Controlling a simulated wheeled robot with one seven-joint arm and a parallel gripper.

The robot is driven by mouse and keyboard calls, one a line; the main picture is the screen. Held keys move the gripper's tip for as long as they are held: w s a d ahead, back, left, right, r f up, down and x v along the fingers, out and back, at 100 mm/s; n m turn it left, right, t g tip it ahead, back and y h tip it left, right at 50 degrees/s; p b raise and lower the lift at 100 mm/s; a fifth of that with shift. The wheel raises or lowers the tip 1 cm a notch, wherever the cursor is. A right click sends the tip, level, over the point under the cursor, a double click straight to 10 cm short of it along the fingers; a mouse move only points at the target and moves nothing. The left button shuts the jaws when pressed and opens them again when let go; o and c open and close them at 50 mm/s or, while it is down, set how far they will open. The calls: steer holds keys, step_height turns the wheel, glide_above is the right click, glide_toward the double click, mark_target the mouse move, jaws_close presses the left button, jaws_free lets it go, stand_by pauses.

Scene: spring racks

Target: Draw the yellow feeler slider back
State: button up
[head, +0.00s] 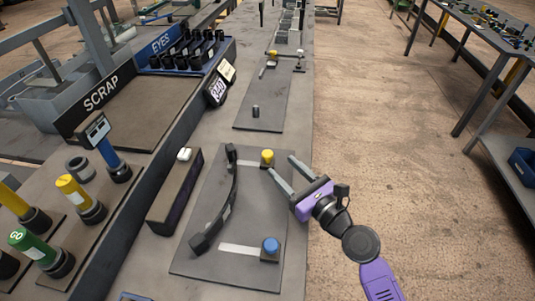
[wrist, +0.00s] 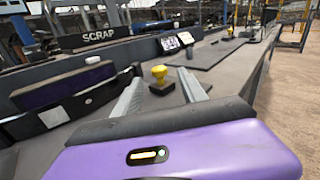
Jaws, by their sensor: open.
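The yellow feeler slider (head: 267,157) is a small yellow knob on a dark block. It stands at the right end of a pale slot on a grey plate (head: 190,258). My purple gripper (head: 283,170) is open and empty, its two grey fingers pointing at the slider from the lower right in the head view. In the wrist view the yellow slider (wrist: 160,76) shows just beyond and between the open fingertips (wrist: 160,90), and I see no contact. A blue-topped slider (head: 270,247) stands on a second slot nearer the front.
A dark curved bar (head: 220,205) stands on the plate left of the sliders. A dark box with a white button (head: 176,187) lies further left. A scrap tray (head: 125,105) and yellow and green posts stand on the left.

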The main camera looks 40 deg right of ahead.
mark_target(271, 157)
steer(key=shift+w+a+m, duration=0.1)
steer(key=shift+w+m, duration=0.05)
steer(key=shift+m, duration=0.25)
steer(key=w, duration=0.7)
steer(key=shift+w, duration=0.25)
jaws_close()
stand_by(1.0)
